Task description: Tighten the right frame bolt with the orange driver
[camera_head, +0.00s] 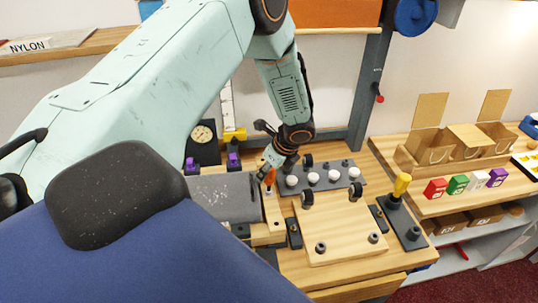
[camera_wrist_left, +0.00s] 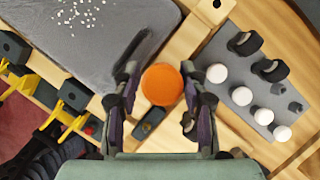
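The orange driver (camera_head: 269,179) stands upright beside the grey slab. Its round orange top (camera_wrist_left: 162,84) shows from above in the left wrist view. My left gripper (camera_wrist_left: 161,92) is open around it, one finger on each side, with a narrow gap visible at both sides. In the head view the left gripper (camera_head: 274,162) is just above and at the driver, partly covering it. A wooden board (camera_head: 340,222) carries two dark bolts near its front edge, a left bolt (camera_head: 321,247) and a right bolt (camera_head: 374,238). My right gripper is not in view.
A grey plate (camera_head: 322,186) with several white knobs lies behind the board. A yellow-handled tool (camera_head: 402,184) stands in a dark holder to the right. A grey slab (camera_head: 225,197) lies left of the driver. Cardboard boxes (camera_head: 433,148) stand on the right-hand counter.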

